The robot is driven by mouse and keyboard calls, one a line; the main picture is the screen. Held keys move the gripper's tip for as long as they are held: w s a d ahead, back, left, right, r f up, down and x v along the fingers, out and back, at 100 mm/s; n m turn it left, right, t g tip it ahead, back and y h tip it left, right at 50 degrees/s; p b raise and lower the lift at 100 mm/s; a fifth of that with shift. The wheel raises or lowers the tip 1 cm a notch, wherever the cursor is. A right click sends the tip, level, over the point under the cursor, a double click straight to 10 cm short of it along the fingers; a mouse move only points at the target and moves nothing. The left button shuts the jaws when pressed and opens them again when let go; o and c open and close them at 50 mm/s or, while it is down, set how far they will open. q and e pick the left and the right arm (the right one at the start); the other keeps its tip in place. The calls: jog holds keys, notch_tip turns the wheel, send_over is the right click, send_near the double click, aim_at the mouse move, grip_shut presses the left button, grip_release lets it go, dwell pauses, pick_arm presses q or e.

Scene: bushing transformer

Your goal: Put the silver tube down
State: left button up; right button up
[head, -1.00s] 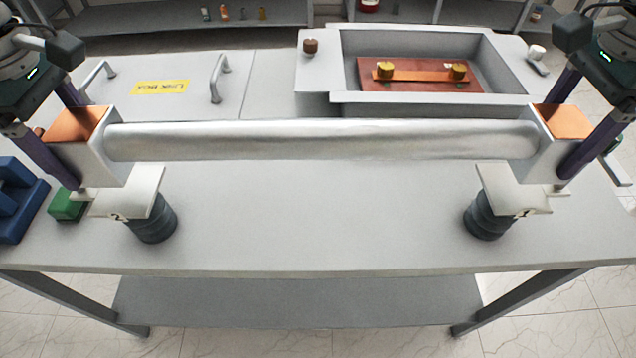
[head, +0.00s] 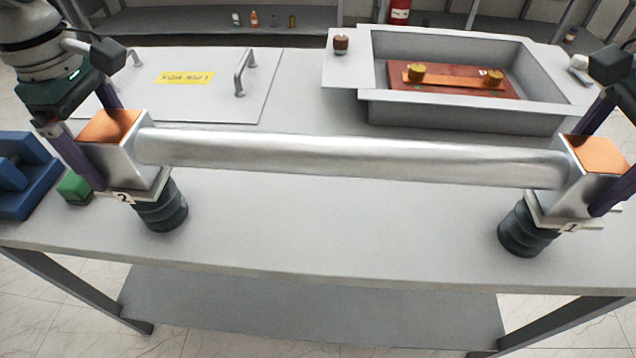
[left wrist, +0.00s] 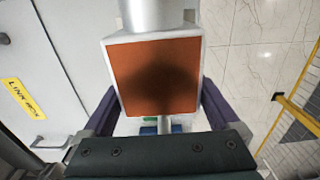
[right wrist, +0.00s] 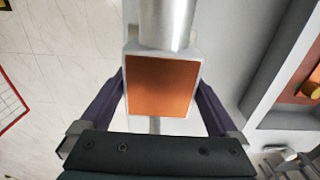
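The silver tube (head: 350,158) lies level across the head view, with a square metal block with a copper-coloured top at each end. Its left block is over the white plate of stand 2 (head: 160,207), and its right block is over the plate of stand 1 (head: 525,235). Both blocks look down on or very close to the plates; exact contact is hard to tell. My left gripper (head: 103,140) is shut on the left block, with its fingers along both sides in the left wrist view (left wrist: 155,95). My right gripper (head: 600,160) is shut on the right block, also seen in the right wrist view (right wrist: 161,90).
A grey basin (head: 450,112) with a brown board (head: 455,85) stands behind the tube at right. A lid with handles and a yellow label (head: 185,78) lies behind at left. A blue block (head: 25,175) and a green block (head: 75,188) sit at the left. The front tabletop is clear.

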pick_arm(q)
jog(key=shift+o, duration=0.2)
jog(key=shift+r, duration=0.15)
notch_tip(320, 180, up, 12)
jog(key=shift+f, duration=0.15)
pick_arm(e)
jog(key=shift+r, duration=0.1)
notch_tip(320, 180, up, 12)
jog(key=shift+f, duration=0.1)
dwell(0.4)
dwell(0.3)
